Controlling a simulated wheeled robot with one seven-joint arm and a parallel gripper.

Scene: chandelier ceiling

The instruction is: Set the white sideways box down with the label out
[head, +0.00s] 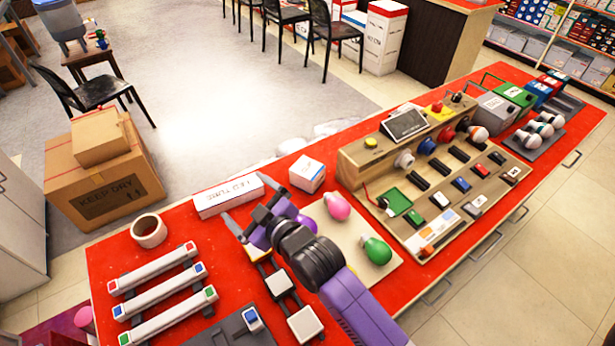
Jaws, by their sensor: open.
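A long white box (228,196) lies flat on the red counter top (185,240) near its far edge. Dark lettering, seemingly "LED TUBE", shows on its near long side. Which of the two the task means I cannot tell. My gripper (252,207) is open and empty, its two grey fingers spread at the right end of the long box. Whether a finger touches the box I cannot tell.
Pink (337,206) and green (376,250) bulbs sit on a pale board right of my gripper; a purple bulb is partly hidden. A wooden switch panel (440,175) fills the right.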

